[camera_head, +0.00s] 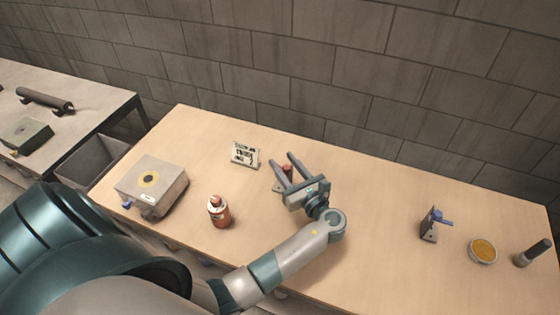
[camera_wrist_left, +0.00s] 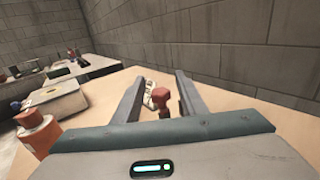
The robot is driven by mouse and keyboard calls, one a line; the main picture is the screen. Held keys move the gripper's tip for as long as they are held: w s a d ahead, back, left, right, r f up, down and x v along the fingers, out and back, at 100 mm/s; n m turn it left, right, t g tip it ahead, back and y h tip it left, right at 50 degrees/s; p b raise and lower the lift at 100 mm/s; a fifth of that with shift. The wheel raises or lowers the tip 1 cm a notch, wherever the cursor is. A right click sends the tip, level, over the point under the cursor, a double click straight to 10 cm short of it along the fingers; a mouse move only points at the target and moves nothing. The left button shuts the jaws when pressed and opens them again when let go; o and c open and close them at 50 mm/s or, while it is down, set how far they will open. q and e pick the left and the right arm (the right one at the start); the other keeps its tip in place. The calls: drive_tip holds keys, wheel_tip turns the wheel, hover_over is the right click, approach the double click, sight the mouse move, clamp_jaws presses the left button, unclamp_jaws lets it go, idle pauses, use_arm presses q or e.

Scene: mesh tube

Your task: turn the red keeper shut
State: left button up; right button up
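The red keeper (camera_head: 287,169) is a small red piece near the middle of the table, partly hidden by my left gripper (camera_head: 281,158). Its red head and a darker stem below also show in the left wrist view (camera_wrist_left: 160,94). My left gripper is open, and its two fingers (camera_wrist_left: 159,78) point toward the back wall. The keeper appears between the fingers, nearer the right one in the head view; I cannot tell whether they touch it. The keeper's mount is mostly hidden. My right gripper is not in view.
A red bottle (camera_head: 218,211) and a grey box (camera_head: 152,186) stand farther left. A bracket with a blue lever (camera_head: 432,222), a yellow-topped dish (camera_head: 483,251) and a dark cylinder (camera_head: 533,252) stand right. The table between is clear.

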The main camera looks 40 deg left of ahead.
use_arm(q)
drive_tip(key=shift+x, duration=1.05)
drive_tip(key=shift+w+a+b, duration=0.15)
drive_tip(key=shift+a+b, duration=0.15)
drive_tip(key=shift+a, duration=0.05)
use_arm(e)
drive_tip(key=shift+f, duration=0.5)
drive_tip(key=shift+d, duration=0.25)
use_arm(q)
clamp_jaws()
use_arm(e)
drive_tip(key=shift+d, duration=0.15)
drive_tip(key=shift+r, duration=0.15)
